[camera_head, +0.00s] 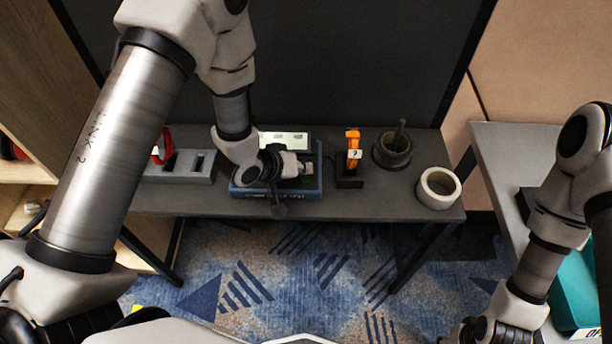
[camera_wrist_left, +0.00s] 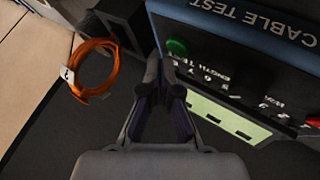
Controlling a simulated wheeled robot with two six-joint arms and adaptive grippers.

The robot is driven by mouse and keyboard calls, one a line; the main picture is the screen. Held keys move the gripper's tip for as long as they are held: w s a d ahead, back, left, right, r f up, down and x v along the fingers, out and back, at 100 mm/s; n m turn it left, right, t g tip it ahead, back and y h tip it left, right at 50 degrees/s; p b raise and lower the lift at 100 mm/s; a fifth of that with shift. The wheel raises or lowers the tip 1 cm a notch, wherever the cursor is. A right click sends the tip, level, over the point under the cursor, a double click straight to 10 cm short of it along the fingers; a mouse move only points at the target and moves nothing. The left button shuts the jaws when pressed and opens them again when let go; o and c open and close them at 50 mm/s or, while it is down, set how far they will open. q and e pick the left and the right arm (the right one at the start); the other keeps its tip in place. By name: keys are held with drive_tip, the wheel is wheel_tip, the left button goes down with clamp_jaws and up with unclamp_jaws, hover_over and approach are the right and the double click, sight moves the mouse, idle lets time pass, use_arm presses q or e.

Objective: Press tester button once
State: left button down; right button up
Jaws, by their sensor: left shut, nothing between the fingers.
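The cable tester (camera_head: 318,187) is a blue-edged box on the dark grey table, with a pale screen panel at its back. In the left wrist view its front edge (camera_wrist_left: 245,20) reads "CABLE TEST". The round green button (camera_wrist_left: 177,47) stands on its dark face near that edge. My left gripper (camera_wrist_left: 160,68) is shut and empty, with its tips close to the green button. I cannot tell whether they touch it. In the head view my left gripper (camera_head: 302,166) hangs over the tester and hides much of it. My right gripper is mostly cut off at the bottom right.
An orange cable coil (camera_head: 353,142) with a tag stands right of the tester. A grey box (camera_head: 180,167) with slots and a red coil (camera_head: 163,147) are on the left.

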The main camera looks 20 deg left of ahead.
sight(304, 179)
use_arm(q)
drive_tip(key=shift+f, duration=0.15)
idle(0.6)
drive_tip(key=shift+f, duration=0.3)
drive_tip(key=shift+f+b, duration=0.35)
idle(0.5)
drive_tip(key=shift+r+p, duration=0.8)
drive_tip(key=shift+r, duration=0.1)
wheel_tip(304, 179, up, 5)
drive_tip(key=p, duration=0.4)
drive_tip(key=shift+p, duration=0.35)
